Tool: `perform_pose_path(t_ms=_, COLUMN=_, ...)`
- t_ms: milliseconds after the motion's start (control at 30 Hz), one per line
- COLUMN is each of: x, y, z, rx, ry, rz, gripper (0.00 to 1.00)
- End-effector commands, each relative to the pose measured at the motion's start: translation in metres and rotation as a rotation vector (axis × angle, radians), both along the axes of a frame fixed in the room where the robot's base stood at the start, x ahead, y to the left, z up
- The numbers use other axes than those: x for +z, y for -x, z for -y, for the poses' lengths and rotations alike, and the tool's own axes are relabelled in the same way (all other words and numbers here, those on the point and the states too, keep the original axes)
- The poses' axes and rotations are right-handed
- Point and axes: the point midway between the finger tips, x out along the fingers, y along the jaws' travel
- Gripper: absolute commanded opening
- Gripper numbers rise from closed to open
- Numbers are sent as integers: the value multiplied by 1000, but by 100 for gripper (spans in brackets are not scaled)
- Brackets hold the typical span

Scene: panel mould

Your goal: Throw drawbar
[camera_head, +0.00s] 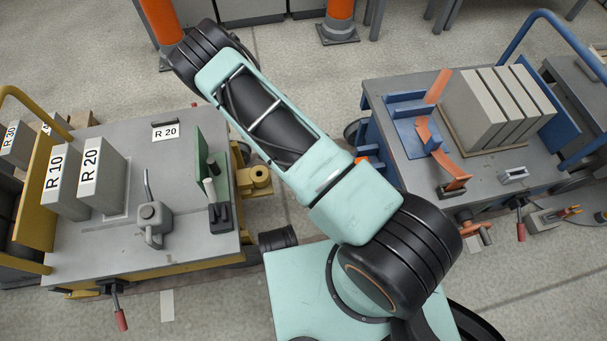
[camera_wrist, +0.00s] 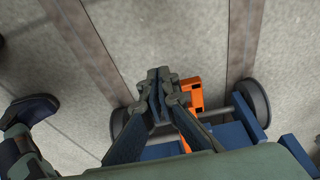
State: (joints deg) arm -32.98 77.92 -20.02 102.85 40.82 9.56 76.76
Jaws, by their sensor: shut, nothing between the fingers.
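In the wrist view my gripper (camera_wrist: 160,88) is shut, its two fingertips together with nothing between them. An orange bracket-like part (camera_wrist: 193,97), which looks like the blue cart's drawbar or its coupling, is just right of the fingertips and partly hidden by the right finger. I cannot tell whether they touch. A small orange piece (camera_head: 362,160) also shows in the head view at the left end of the blue cart (camera_head: 375,85), mostly hidden by my arm. My gripper is hidden in the head view.
A yellow cart (camera_head: 130,260) stands at left, with a yellow coupling (camera_head: 257,180) facing the blue cart. It carries grey blocks, an oil can (camera_head: 154,220) and a green plate (camera_head: 202,155). Two wheels (camera_wrist: 252,102) flank the orange part. Orange posts (camera_head: 338,20) stand behind.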

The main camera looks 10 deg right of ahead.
Motion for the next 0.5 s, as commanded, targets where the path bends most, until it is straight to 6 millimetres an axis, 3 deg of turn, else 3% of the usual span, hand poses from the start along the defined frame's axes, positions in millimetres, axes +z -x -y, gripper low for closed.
perform_pose_path(t_ms=167, x=19, y=-2, z=-5, rx=1, ry=0, rz=4, gripper=0)
perform_pose_path(t_ms=500, x=82, y=-1, z=-23, rx=2, ry=-2, rz=4, gripper=0)
